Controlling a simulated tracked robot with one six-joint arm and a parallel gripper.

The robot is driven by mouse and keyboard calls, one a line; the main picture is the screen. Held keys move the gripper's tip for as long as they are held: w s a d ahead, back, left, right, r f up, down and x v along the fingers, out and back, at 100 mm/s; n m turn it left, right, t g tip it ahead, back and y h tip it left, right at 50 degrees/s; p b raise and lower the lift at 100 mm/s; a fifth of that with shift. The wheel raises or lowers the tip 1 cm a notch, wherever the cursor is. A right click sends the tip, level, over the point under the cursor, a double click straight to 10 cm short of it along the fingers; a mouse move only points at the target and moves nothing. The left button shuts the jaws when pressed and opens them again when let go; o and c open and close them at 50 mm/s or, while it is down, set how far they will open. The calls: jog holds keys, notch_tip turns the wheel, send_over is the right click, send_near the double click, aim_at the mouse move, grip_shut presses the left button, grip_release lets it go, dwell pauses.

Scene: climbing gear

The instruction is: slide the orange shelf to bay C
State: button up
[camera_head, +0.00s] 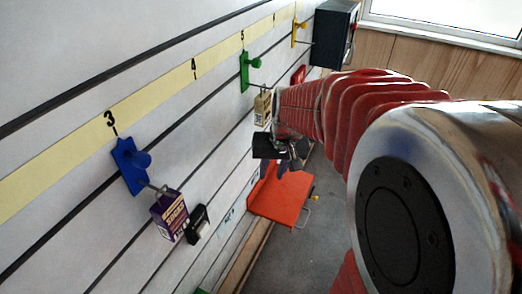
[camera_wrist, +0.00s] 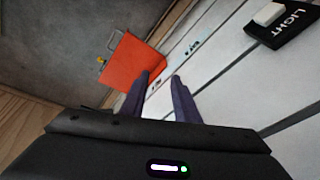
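The orange shelf (camera_head: 280,198) is low on the wall in the head view, with a thin metal handle and a small yellow knob on its outer side. It also shows in the wrist view (camera_wrist: 128,62), ahead of the fingers. My gripper (camera_head: 274,170) is in front of the wall, above the shelf in the head view. In the wrist view my gripper (camera_wrist: 159,75) has its two dark fingers apart with nothing between them. The left finger overlaps the shelf's edge in the picture; I cannot tell whether it touches. Small dark wall marks near the shelf are unreadable, so bay C is not identifiable.
The wall has dark rails and a yellow numbered strip (camera_head: 70,150). A blue peg (camera_head: 130,165) holds a purple box (camera_head: 169,214), with a black item (camera_head: 198,224) beside it. A green peg (camera_head: 245,70) and a dark box (camera_head: 334,35) are farther along. Grey floor lies below.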

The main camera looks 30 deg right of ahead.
jog(key=w+d+f+m, duration=0.3)
jog(key=d+f, duration=0.7)
jog(key=m+g+y, duration=0.1)
jog(key=m, duration=0.2)
send_over(307, 216)
jog(key=s+d, duration=0.2)
jog(key=s, duration=0.1)
jog(key=s+d+x, duration=0.1)
jog(key=s+x, duration=0.1)
jog(key=x, duration=1.1)
jog(key=shift+f, duration=0.45)
jog(key=shift+a+f+g, duration=0.1)
jog(key=shift+g, duration=0.2)
jog(key=f, duration=0.4)
jog(key=w+a+f, duration=0.1)
jog(key=f, duration=0.4)
jog(key=w+f, duration=0.1)
jog(key=f, duration=0.3)
jog(key=shift+a+f, duration=0.2)
jog(key=shift+a, duration=0.05)
jog(key=shift+c, duration=0.5)
grip_shut()
